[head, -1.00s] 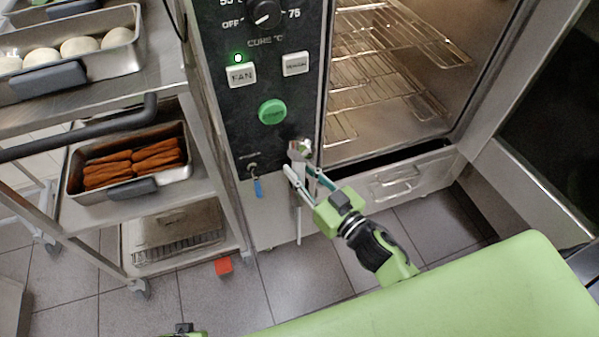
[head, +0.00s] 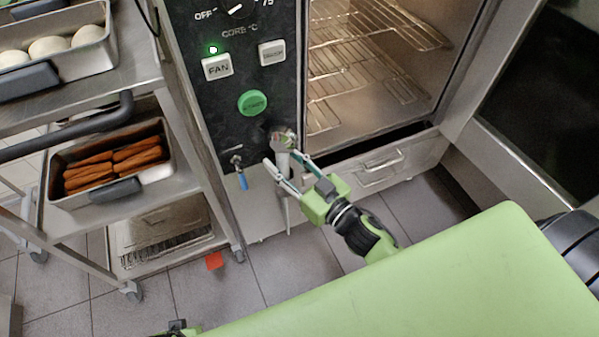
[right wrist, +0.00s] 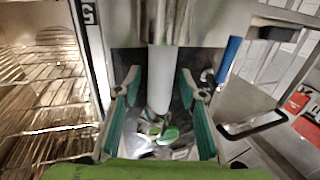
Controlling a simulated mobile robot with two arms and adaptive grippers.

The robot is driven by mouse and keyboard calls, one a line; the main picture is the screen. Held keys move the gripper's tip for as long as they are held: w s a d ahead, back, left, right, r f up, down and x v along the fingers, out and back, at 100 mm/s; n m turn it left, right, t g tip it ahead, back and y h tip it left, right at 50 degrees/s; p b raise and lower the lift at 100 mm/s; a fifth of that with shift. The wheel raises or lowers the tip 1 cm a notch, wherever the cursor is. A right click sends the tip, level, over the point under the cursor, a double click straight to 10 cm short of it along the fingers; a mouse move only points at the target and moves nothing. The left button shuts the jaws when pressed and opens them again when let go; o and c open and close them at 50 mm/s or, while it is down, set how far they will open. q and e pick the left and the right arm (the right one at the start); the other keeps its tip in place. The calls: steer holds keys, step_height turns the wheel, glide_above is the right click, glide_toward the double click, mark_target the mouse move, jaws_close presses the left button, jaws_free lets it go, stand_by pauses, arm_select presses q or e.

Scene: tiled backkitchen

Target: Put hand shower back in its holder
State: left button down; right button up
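The hand shower (head: 283,143) is at the lower right corner of the oven's control panel, its pale handle pointing down. I cannot make out its holder separately from the shiny top end. My right gripper (head: 283,158) has its fingers spread on either side of the handle. In the right wrist view the pale handle (right wrist: 160,78) stands between the two teal fingers of the right gripper (right wrist: 158,100), with gaps at both sides. Of my left gripper, only a dark and green part (head: 178,329) shows at the bottom edge of the head view; its fingers are hidden.
A blue-handled lever (head: 242,180) is close left of the shower. The open oven with racks (head: 350,90) and a drawer (head: 378,165) is on the right. A steel trolley (head: 200,190) with food trays stands left. A red block (head: 214,261) lies on the floor.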

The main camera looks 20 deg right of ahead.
steer(key=v, duration=1.1)
steer(key=s+d+f+m+g+h, duration=0.1)
steer(key=d+f+m+g+h, duration=0.15)
steer(key=f, duration=0.65)
steer(key=d+f+m+g+h, duration=0.1)
steer(key=d+f+g+h, duration=0.25)
steer(key=f, duration=0.55)
arm_select(q)
steer(key=shift+s+f, duration=0.35)
steer(key=shift+f, duration=0.45)
arm_select(e)
steer(key=s+a+f+n+g, duration=0.1)
steer(key=s+a+f+g, duration=0.1)
steer(key=s+f+g, duration=0.2)
steer(key=s+a+f+g, duration=0.2)
steer(key=s+f+g, duration=0.2)
steer(key=s+f, duration=0.4)
steer(key=shift+s+a+f+n+g, duration=0.3)
steer(key=shift+s+f+n, duration=0.05)
steer(key=shift+s+f, duration=0.05)
